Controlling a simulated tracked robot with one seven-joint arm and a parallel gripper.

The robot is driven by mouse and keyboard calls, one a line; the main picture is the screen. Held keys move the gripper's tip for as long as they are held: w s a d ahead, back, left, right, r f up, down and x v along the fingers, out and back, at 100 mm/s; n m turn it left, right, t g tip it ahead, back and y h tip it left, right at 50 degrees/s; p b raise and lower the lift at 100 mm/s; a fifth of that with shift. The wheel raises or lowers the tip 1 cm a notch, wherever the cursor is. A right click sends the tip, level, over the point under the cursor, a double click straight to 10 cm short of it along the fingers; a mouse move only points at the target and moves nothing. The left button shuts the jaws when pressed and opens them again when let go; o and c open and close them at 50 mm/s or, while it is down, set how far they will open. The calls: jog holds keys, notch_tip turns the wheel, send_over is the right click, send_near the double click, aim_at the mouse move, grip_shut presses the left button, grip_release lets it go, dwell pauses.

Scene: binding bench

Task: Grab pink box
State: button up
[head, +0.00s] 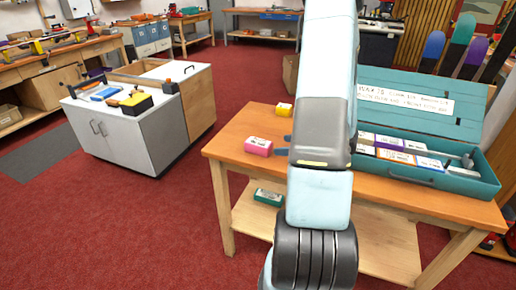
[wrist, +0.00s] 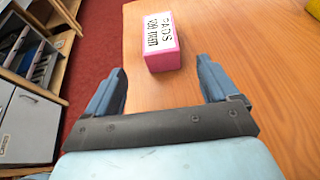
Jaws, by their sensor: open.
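The pink box (head: 258,146) lies on the wooden table near its left end, with a white label on top. In the wrist view the pink box (wrist: 162,57) sits ahead of my gripper (wrist: 164,80), roughly midway between the two blue fingers and just beyond their tips. My gripper is open and empty. In the head view my arm covers most of the gripper; a blue fingertip (head: 286,139) shows just right of the pink box.
A yellow box (head: 284,109) stands behind the pink one. A teal open chest (head: 455,184) holding several labelled boxes is on the table's right. A green box (head: 268,197) lies on the lower shelf. A white cabinet (head: 125,138) stands left across red floor.

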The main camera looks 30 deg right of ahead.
aim_at(259, 146)
jog(key=x, duration=1.2)
jog(key=shift+w, duration=0.15)
jog(key=shift+c, duration=0.5)
jog(key=c, duration=1)
